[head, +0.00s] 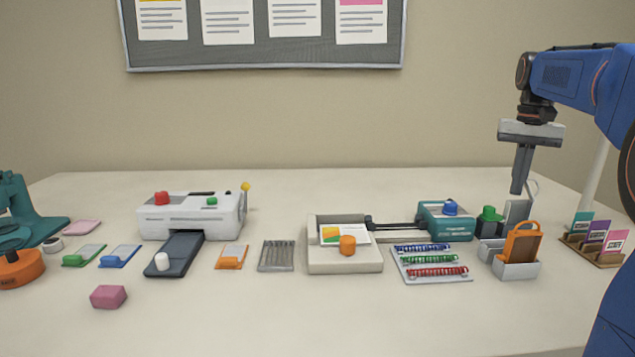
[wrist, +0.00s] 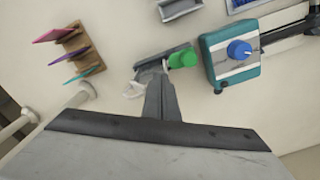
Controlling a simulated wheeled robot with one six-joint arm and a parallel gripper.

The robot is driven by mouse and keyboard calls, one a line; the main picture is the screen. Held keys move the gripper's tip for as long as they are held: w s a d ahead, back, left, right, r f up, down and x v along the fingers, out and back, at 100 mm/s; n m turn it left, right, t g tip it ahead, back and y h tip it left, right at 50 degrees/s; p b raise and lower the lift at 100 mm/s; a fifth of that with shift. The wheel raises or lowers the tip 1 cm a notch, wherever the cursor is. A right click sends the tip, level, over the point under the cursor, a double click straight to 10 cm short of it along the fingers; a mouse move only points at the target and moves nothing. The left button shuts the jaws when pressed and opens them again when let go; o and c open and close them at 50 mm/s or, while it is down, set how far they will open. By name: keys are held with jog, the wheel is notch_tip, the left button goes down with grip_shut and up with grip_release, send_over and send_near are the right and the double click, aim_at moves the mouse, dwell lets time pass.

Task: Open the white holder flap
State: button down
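A pale grey-white upright plate (head: 517,212) with a thin pale loop (head: 533,188) stands at the right of the table, behind the orange tag; I take it for the white holder. In the wrist view the loop (wrist: 133,89) shows left of my fingertips, and the plate is seen edge-on, partly hidden. A green knob (head: 489,213) is beside it, also in the wrist view (wrist: 183,58). My gripper (head: 518,190) points down just above the plate, fingers together. I cannot tell whether the tips touch it. The flap cannot be made out separately.
An orange tag (head: 522,243) stands in a grey holder (head: 517,269) in front. A card rack (head: 594,247) is to the right, and a teal device with a blue knob (head: 446,220) to the left. Colored coils lie on a tray (head: 440,278). The front table is mostly clear.

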jog(key=shift+w+d+r, duration=0.1)
jog(key=shift+d+r, duration=0.25)
jog(key=shift+d, duration=0.3)
jog(key=shift+d+r, duration=0.35)
jog(key=shift+d, duration=0.25)
jog(key=d, duration=0.7)
jog(key=shift+f, duration=0.35)
dwell(2.5)
jog(key=shift+w, duration=0.1)
notch_tip(320, 180, up, 7)
jog(key=a, duration=0.2)
jog(key=shift+r, duration=0.15)
dwell(0.7)
